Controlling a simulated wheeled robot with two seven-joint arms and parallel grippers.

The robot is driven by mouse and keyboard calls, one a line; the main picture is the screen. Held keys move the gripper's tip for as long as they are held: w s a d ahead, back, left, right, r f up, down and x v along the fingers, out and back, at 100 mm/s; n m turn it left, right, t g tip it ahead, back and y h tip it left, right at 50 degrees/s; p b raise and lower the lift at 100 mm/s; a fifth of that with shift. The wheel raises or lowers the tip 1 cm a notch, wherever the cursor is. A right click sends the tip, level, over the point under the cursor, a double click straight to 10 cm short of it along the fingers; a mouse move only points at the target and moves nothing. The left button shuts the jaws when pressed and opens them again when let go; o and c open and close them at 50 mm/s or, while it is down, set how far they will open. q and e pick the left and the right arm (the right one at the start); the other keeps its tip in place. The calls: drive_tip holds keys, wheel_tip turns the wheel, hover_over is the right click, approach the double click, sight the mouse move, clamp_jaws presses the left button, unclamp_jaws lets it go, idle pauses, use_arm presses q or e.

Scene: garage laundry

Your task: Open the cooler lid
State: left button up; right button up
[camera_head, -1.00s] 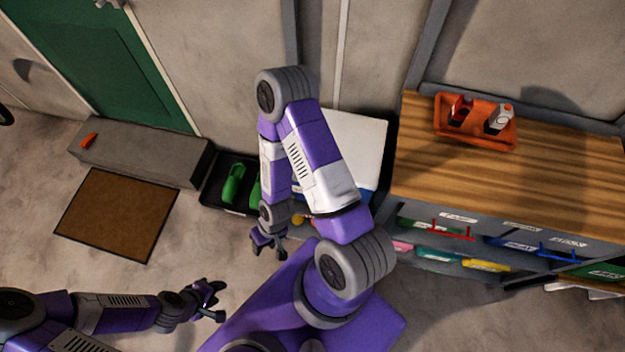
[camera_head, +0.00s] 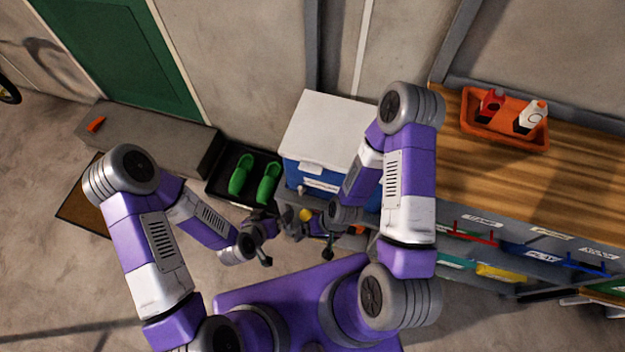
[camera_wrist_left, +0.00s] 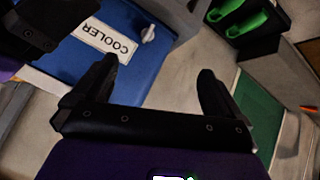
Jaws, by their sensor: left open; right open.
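The cooler has a white lid (camera_head: 332,128), which is shut, and a blue body (camera_head: 297,176). It stands against the wall, its right side partly hidden by my right arm. In the left wrist view its blue front (camera_wrist_left: 148,68) shows a white COOLER label (camera_wrist_left: 104,39) and a pale latch (camera_wrist_left: 149,34). My left gripper (camera_head: 265,236) is open and empty, in front of and below the cooler's front left; its spread fingers also show in the left wrist view (camera_wrist_left: 158,74). My right gripper (camera_head: 309,236) is open and close beside it, in front of the cooler.
A black tray (camera_head: 216,188) with green shoes (camera_head: 268,184) lies left of the cooler. A wooden workbench (camera_head: 480,180) with an orange tray (camera_head: 505,137) stands to the right. A grey step (camera_head: 160,142) is by the green door (camera_head: 130,55). Some small coloured things near my grippers are unclear.

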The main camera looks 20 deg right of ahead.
use_arm(q)
drive_tip(key=w+d+r+m+t+h+b, duration=0.1)
drive_tip(key=w+d+m+t+h+b, duration=0.1)
drive_tip(key=d+m+t+b, duration=0.3)
drive_tip(key=t+h+b, duration=0.2)
drive_tip(key=t+b, duration=0.1)
approach(309, 171)
drive_tip(key=x, duration=0.2)
drive_tip(key=shift+n, duration=0.4)
drive_tip(key=x, duration=0.7)
drive_tip(key=shift+w+f, duration=0.1)
drive_tip(key=shift+w, duration=0.05)
use_arm(e)
wheel_tip(309, 171, down, 10)
drive_tip(key=shift+r, duration=0.1)
